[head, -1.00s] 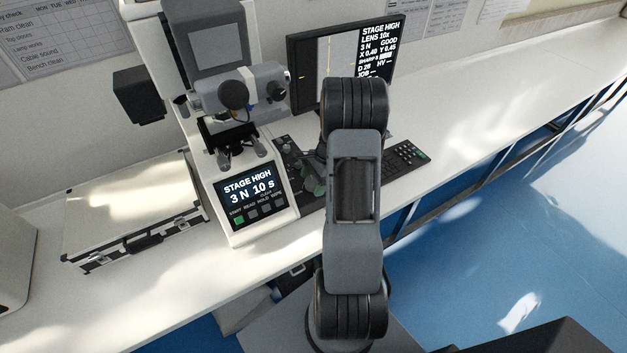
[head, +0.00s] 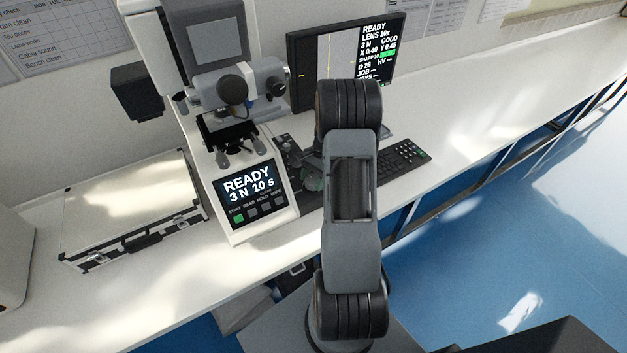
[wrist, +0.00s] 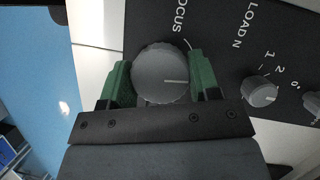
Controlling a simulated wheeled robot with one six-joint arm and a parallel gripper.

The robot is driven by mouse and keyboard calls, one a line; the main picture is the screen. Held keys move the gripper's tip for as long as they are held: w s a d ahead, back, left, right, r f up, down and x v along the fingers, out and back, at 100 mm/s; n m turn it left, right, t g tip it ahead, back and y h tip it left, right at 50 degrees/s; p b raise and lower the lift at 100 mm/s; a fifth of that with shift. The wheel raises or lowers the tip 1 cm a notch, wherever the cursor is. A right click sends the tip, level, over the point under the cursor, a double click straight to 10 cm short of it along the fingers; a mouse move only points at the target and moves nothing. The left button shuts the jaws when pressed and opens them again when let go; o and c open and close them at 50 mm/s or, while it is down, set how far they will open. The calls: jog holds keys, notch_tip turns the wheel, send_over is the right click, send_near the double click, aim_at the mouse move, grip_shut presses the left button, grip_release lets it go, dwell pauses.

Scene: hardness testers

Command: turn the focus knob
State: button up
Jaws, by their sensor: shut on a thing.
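The focus knob (wrist: 162,72) is a grey ribbed round knob with a white pointer line, under the label FOCUS on a black panel in the wrist view. My gripper (wrist: 161,82) is shut on it, with one green finger pad on each side. In the wrist view the pointer line points to the right. In the head view my arm hides most of the gripper and the knob. The tester (head: 247,208) shows READY, 3 N, 10 s on its front display. The monitor (head: 301,72) shows READY, GOOD and a long green sharpness bar.
A smaller load knob (wrist: 259,91) with number marks sits right of the focus knob on the same panel. A keyboard (head: 408,157) lies on the bench right of my arm. A silver case (head: 130,205) lies left of the tester. The bench far right is clear.

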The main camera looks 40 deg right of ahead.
jog(key=shift+n, duration=0.3)
jog(key=o, duration=0.9)
jog(key=b+v, duration=0.1)
jog(key=v, duration=1.3)
